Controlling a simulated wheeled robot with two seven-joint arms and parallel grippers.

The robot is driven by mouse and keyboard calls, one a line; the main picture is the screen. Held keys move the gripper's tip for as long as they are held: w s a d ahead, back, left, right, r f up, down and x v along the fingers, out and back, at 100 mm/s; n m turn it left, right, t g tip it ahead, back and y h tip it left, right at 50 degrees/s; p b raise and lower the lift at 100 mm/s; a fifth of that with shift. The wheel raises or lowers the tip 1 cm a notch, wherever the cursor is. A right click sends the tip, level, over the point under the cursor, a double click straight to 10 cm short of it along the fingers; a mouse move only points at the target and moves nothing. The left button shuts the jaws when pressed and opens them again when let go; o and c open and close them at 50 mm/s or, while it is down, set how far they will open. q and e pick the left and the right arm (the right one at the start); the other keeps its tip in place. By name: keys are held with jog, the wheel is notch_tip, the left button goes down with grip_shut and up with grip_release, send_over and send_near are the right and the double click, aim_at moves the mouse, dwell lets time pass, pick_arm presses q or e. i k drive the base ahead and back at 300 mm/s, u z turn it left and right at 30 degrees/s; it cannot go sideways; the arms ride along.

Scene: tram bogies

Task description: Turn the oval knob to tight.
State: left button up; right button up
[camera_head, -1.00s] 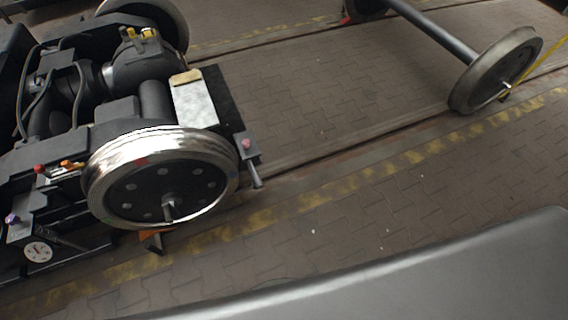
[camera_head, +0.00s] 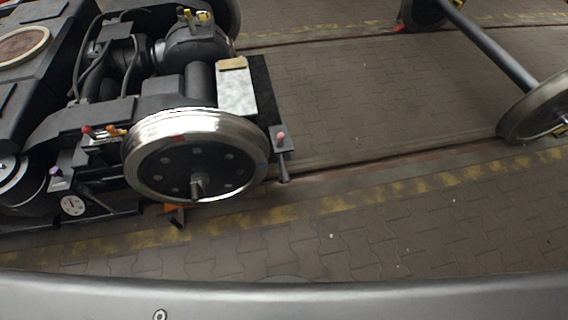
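The tram bogie (camera_head: 160,100) stands at the left, with a shiny-rimmed wheel (camera_head: 195,155) facing me. Small coloured knobs sit on it: a red one (camera_head: 87,130) and an orange one (camera_head: 113,131) left of the wheel, a purple one (camera_head: 55,172) on a bracket farther left, and a pink one (camera_head: 281,136) on a block right of the wheel. They are too small to tell which is oval or how any is turned. Neither of my grippers is in view.
A round white gauge (camera_head: 72,205) sits below the purple knob. A loose wheelset (camera_head: 490,45) stands at the upper right. Rails and worn yellow floor stripes (camera_head: 350,196) cross the paved floor. The paving right of the bogie is clear. A grey surface spans the bottom edge.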

aim_at(280, 136)
jog(key=z, duration=0.2)
jog(key=k, duration=0.25)
jog(key=z, duration=1)
jog(key=k, duration=1.1)
jog(key=z, duration=0.75)
jog(key=i, duration=3.3)
jog(key=u, duration=0.75)
jog(key=i, duration=1.05)
jog(key=u, duration=1.75)
jog(key=i, duration=1.1)
jog(key=u, duration=1)
